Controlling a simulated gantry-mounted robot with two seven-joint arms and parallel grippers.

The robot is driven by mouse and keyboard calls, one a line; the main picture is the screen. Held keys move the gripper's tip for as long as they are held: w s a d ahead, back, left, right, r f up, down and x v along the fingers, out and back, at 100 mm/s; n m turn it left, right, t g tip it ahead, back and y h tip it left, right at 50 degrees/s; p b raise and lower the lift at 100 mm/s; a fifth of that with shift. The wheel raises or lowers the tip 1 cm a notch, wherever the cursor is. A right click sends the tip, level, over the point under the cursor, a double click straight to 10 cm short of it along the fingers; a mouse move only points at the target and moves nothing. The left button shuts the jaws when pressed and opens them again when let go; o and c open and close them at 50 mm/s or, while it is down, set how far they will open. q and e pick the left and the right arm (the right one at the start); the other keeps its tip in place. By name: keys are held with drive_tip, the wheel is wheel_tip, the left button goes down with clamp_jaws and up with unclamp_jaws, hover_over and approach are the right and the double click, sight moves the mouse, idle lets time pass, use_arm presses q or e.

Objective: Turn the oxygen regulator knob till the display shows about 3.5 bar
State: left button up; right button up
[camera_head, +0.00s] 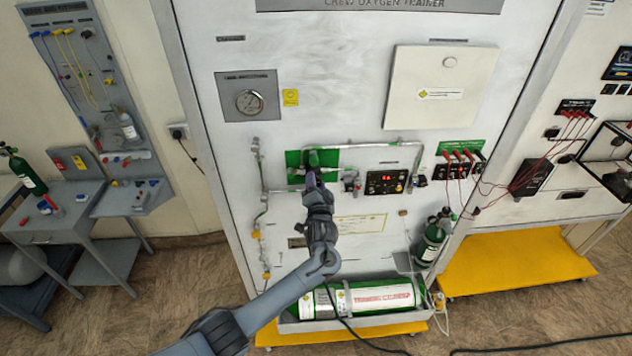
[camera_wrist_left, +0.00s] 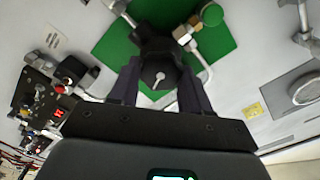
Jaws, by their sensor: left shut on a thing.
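The regulator knob (camera_wrist_left: 158,70) is dark, with a pale pointer on its face, and sits in front of a green plate (camera_wrist_left: 110,45) in the left wrist view. My left gripper (camera_wrist_left: 158,86) has a finger on each side of the knob and is shut on it. In the head view my left gripper (camera_head: 313,181) reaches the lower part of the green plate (camera_head: 293,158) and hides the knob. The display (camera_head: 386,178) shows small red digits that I cannot read; it also shows in the left wrist view (camera_wrist_left: 57,114). My right gripper is not in view.
A round gauge (camera_head: 249,102) is at the upper left of the white panel. Metal pipes (camera_head: 366,143) run around the regulator. A green cylinder (camera_head: 375,298) lies in a tray below. Red leads (camera_head: 468,157) hang at the right.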

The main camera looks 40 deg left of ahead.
use_arm(q)
drive_tip(key=shift+m, duration=0.3)
drive_tip(key=o, duration=1.1)
drive_tip(key=shift+c, duration=0.2)
drive_tip(key=b+v, duration=0.1)
drive_tip(key=v, duration=0.9)
drive_tip(key=shift+s+d+b, duration=0.25)
drive_tip(key=shift+d+b, duration=0.05)
